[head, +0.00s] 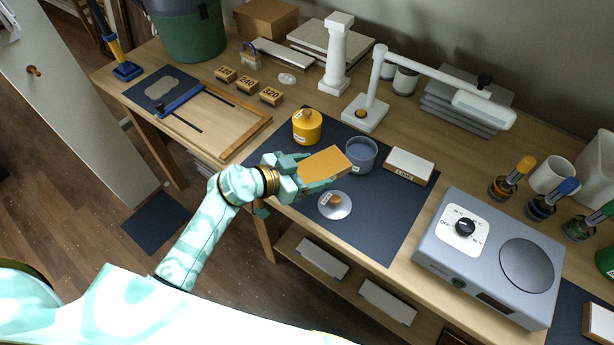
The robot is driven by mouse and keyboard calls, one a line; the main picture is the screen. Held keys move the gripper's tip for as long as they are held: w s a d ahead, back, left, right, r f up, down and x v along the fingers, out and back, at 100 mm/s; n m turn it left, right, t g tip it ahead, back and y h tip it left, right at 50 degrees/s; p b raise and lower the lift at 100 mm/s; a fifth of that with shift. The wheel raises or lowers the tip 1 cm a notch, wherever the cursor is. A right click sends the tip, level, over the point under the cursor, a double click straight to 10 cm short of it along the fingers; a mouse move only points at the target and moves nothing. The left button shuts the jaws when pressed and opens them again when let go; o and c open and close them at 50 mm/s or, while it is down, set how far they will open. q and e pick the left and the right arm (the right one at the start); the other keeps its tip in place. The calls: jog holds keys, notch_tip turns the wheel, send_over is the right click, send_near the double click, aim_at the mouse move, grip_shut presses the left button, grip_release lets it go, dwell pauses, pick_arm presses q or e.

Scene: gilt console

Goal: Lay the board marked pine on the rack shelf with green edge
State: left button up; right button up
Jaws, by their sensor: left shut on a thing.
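My left gripper (314,170) is shut on a small board with an orange-tan face (327,161). It holds the board over the dark mat, between the yellow pot and the glass cup. No mark can be read on this board. Another board, white-topped and marked "LIME" (410,163), lies on the mat to the right. I can make out no rack shelf with a green edge. My right gripper is not in view.
Close around the held board are a yellow lidded pot (307,128), a blue-grey glass cup (361,154) and a round lid with a knob (335,206). A grey hotplate unit (490,258) stands right. The front of the dark mat (385,235) is clear.

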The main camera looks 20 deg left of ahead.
aim_at(303, 167)
pick_arm(q)
jog(key=w+a+f+b, duration=0.2)
jog(key=w+f, duration=0.1)
jog(key=w+a+f+b, duration=0.1)
jog(key=f, duration=0.1)
jog(key=shift+w+f+b, duration=0.2)
jog(key=shift+f+b, duration=0.05)
jog(key=shift+b, duration=0.1)
jog(key=shift+w+a+f, duration=0.2)
jog(key=shift+w+f, duration=0.1)
jog(key=shift+w, duration=0.05)
jog(key=f+b, duration=0.3)
jog(key=f, duration=0.1)
jog(key=shift+w+a+b, duration=0.2)
jog(key=shift+w+b, duration=0.1)
jog(key=shift+b, duration=0.05)
jog(key=shift+r, duration=0.15)
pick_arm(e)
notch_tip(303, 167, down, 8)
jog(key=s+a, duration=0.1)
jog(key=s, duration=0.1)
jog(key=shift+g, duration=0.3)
pick_arm(q)
jog(key=o, duration=1.1)
